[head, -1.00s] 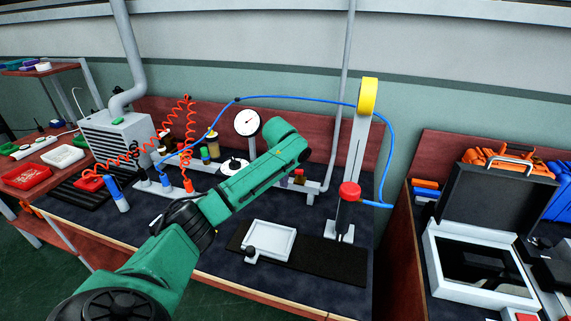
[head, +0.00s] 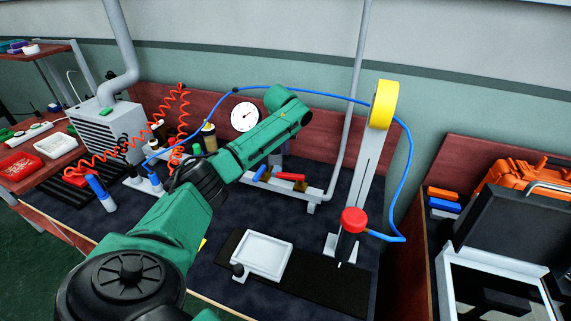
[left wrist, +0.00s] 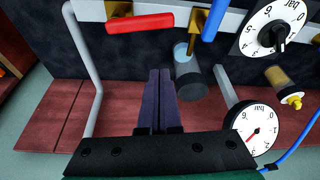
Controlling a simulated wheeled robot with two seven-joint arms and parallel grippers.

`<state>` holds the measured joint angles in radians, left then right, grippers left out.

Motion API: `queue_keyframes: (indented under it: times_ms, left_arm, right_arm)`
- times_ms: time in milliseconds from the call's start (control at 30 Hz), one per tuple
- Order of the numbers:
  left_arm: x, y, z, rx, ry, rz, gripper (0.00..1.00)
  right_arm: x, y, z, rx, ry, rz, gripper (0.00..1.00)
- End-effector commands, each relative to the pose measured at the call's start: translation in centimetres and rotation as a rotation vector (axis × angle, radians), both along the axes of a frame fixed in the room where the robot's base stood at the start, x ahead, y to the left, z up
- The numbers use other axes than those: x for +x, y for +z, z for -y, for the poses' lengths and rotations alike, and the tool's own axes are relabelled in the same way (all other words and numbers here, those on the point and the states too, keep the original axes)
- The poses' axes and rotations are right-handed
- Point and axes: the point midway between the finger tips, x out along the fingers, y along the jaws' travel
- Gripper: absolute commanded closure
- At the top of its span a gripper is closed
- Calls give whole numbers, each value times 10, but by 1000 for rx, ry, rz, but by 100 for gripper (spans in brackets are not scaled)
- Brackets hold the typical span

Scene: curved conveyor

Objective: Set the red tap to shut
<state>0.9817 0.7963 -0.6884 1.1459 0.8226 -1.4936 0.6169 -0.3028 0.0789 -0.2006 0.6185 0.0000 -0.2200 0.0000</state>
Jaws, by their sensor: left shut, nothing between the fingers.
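The red tap (head: 291,177) shows in the head view on the white rail at the back of the bench. Its red handle (left wrist: 140,22) lies nearly along the rail in the left wrist view, with its brass body (left wrist: 116,9) at the handle's left end. A blue tap handle (left wrist: 212,20) beside it points across the rail; it also shows in the head view (head: 259,173). My left gripper (left wrist: 160,72) is shut and empty, apart from the red handle and below it in the wrist picture. In the head view my arm hides its fingers. My right gripper is not in view.
A blue hose (head: 330,97) arches above the bench to a stand with a yellow top (head: 384,104). A white tray (head: 263,256) lies in front.

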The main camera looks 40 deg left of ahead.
Motion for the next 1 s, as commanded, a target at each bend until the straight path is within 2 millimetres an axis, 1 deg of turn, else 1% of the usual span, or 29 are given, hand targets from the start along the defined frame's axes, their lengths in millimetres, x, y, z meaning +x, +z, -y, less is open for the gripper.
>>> queue_keyframes:
  times_ms: [33, 67, 167, 300, 400, 500, 700, 833, 1000]
  left_arm:
    - [2, -8, -1, -1, 2, -3, 100]
    - [4, -14, -2, 0, 3, -3, 100]
    - [9, -31, -5, -2, 2, -2, 100]
    - [16, -53, -8, -2, 1, -1, 100]
    - [20, -64, -10, 1, 0, 0, 100]
    - [12, -59, -8, 3, -1, 0, 100]
    - [-5, -58, 1, 3, -2, -2, 100]
    - [-13, -60, 7, 2, -2, 0, 100]
    - [-16, -62, 9, 1, 0, 2, 100]
  right_arm:
    - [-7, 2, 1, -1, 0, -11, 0]
    - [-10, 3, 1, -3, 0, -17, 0]
    - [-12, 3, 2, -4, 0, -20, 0]
    - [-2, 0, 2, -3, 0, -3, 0]
    - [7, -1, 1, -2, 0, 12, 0]
    - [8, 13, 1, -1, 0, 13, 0]
    - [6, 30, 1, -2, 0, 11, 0]
    - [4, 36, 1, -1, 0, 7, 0]
    - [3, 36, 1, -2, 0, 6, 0]
